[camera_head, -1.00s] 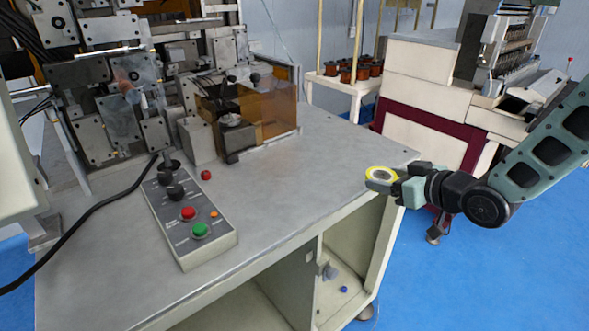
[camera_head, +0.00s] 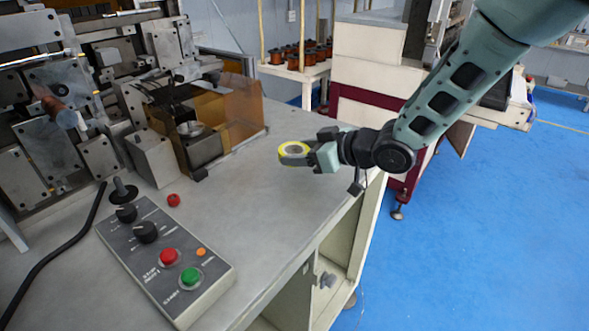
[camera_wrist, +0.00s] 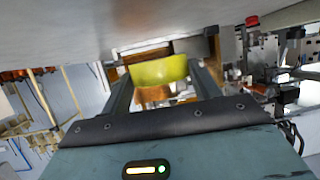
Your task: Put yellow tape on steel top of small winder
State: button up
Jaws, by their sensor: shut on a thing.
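The yellow tape (camera_head: 294,149) is a ring held between the fingers of my gripper (camera_head: 300,156). In the wrist view the yellow tape (camera_wrist: 158,71) sits between the two fingers of my gripper (camera_wrist: 160,82). In the head view the tape appears above the right part of the steel top (camera_head: 262,190) of the small winder. I cannot tell exactly how high it is above the surface. The steel top is grey and flat, with bare space below and left of the tape.
A control box (camera_head: 167,260) with red and green buttons stands at the left front of the steel top. An amber guard (camera_head: 240,108) and winder mechanisms stand at the back. A small red knob (camera_head: 173,200) lies between. A rack with copper spools (camera_head: 305,55) stands behind.

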aim_at(302, 179)
jog(key=shift+f, duration=2.4)
jog(key=shift+f, duration=0.1)
jog(key=o, duration=1)
